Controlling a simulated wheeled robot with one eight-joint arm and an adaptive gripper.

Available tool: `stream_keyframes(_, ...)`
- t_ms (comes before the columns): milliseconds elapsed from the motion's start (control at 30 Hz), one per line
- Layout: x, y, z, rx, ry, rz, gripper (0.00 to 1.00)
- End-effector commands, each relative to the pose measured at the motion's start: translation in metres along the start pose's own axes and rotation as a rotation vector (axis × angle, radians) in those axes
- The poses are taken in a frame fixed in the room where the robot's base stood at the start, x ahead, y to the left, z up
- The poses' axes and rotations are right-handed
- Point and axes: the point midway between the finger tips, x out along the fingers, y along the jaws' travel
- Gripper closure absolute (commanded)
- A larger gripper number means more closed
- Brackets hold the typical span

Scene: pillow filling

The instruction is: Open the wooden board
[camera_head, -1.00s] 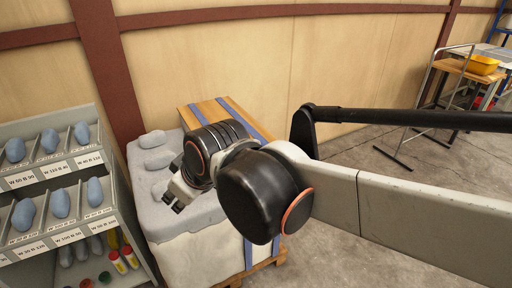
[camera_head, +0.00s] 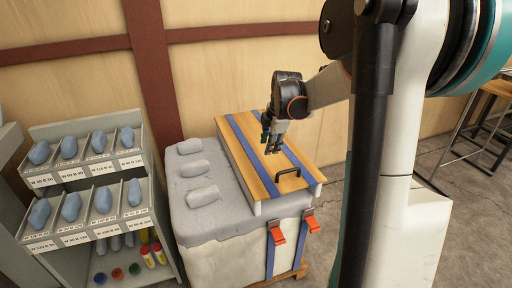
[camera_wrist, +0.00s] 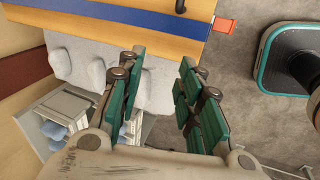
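Two red buckles (camera_head: 276,236) hang on the straps at the block's front. My gripper (camera_head: 270,147) is above the board, behind the handle. In the wrist view my gripper (camera_wrist: 160,65) is open with nothing between its green-padded fingers.
Several grey pillow-like lumps (camera_head: 195,170) lie on the block left of the board. A rack (camera_head: 95,190) with labelled bins of blue-grey lumps stands at the left. A stool-like table (camera_head: 490,90) stands at the far right. Bare floor (camera_head: 440,165) lies to the right.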

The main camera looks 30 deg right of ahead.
Motion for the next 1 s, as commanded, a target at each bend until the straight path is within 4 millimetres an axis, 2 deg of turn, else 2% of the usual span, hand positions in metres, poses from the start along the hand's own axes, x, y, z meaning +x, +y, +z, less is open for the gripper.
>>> stream_keyframes(33, 0.004, 0.003, 0.026, -0.014, -0.013, -0.029, 0.67)
stream_keyframes(100, 0.009, 0.002, 0.052, -0.043, -0.022, -0.064, 0.67)
stream_keyframes(200, 0.015, -0.001, 0.077, -0.070, -0.028, -0.098, 0.67)
stream_keyframes(267, 0.018, -0.002, 0.084, -0.079, -0.029, -0.109, 0.67)
stream_keyframes(467, 0.034, -0.005, 0.089, -0.089, -0.029, -0.118, 0.67)
stream_keyframes(1000, 0.132, -0.016, 0.092, -0.087, -0.030, -0.116, 0.67)
